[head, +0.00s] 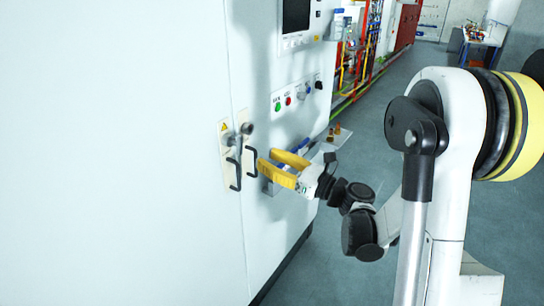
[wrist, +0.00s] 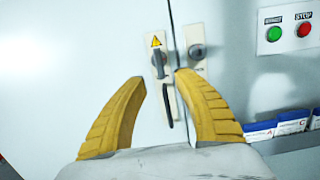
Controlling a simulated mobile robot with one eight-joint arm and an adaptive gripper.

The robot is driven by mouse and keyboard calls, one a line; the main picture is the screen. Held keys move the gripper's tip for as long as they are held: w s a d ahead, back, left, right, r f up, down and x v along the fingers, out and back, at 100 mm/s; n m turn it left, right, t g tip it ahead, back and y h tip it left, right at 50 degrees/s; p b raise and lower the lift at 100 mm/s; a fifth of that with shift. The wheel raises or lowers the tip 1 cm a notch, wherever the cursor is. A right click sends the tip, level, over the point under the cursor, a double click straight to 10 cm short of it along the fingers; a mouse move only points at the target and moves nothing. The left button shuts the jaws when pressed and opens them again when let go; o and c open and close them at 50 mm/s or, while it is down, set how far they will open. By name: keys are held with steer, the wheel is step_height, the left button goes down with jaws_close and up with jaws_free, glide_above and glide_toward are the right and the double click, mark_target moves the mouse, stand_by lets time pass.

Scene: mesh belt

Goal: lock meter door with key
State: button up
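The white cabinet has two doors meeting at a vertical seam (head: 238,110). The left door's lock plate (head: 226,150) has a yellow warning triangle, a grey lock piece (wrist: 158,63) and a black handle (head: 234,174). The right door's plate carries a round grey lock (head: 247,129), also in the wrist view (wrist: 197,52), and a black handle (head: 251,161). I cannot clearly make out a separate key. My gripper (head: 266,160) is open and empty, its yellow fingers just right of the handles. In the wrist view, the fingertips (wrist: 161,77) frame the left plate; the right finger partly hides the right plate.
Push buttons (head: 290,100) and a screen (head: 296,16) are on the cabinet's right part. A small shelf (head: 322,150) with brass-coloured pieces (head: 334,130) juts out beyond my gripper. Blue-edged cards (wrist: 275,130) stand close on the right. The floor (head: 340,255) is clear.

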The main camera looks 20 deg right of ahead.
mark_target(242, 146)
steer(key=shift+p+x, duration=0.45)
steer(key=shift+x, duration=4.25)
jaws_close()
